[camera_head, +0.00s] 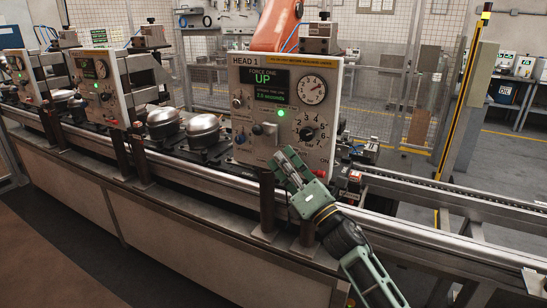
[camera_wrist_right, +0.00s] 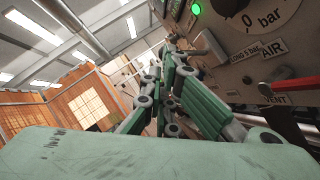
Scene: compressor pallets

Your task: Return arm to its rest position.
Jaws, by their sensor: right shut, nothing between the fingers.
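My right gripper (camera_head: 291,169) is green and reaches up from the lower right in the head view. Its fingers are together with nothing between them. They are in front of the lower part of the HEAD 1 control panel (camera_head: 243,105), close to its switches; I cannot tell whether they touch. In the right wrist view my right gripper (camera_wrist_right: 172,60) points past the panel face (camera_wrist_right: 240,62), which fills the right side, with a lit green lamp and a gauge dial. My left gripper is not in view.
A conveyor line (camera_head: 420,185) runs behind the panel with a metal front rail. Silver compressor domes (camera_head: 203,130) sit on it to the left. More control panels (camera_head: 97,85) stand further left. A yellow-black post (camera_head: 462,90) and mesh fencing stand behind. Floor at lower left is clear.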

